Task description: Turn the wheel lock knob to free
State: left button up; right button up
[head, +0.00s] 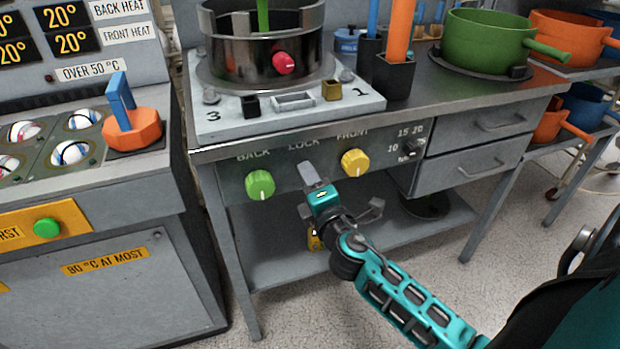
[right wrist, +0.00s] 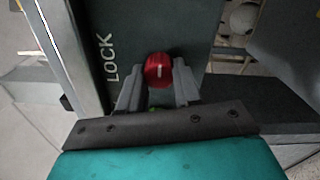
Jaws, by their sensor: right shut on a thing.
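The wheel lock knob (right wrist: 158,69) is red with a short white mark and shows in the right wrist view beside the LOCK lettering (right wrist: 109,60). The white mark runs up and down in that picture. In the head view the knob is hidden behind my right gripper (head: 312,174), which is at the front panel (head: 300,160) below the LOCK label. In the right wrist view its fingers (right wrist: 158,82) are shut on the knob, one on each side. My left gripper is not in view.
A green BACK knob (head: 260,184) is left of my right gripper, and a yellow FRONT knob (head: 355,162) is close on its right. A small switch (head: 410,148) is further right. The dark drum (head: 262,40) with a red knob (head: 284,63) stands above on the bench.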

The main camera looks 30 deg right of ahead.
jog(key=o, duration=1)
jog(key=shift+o, duration=0.2)
jog(key=b+v, duration=0.2)
jog(key=v, duration=1.1)
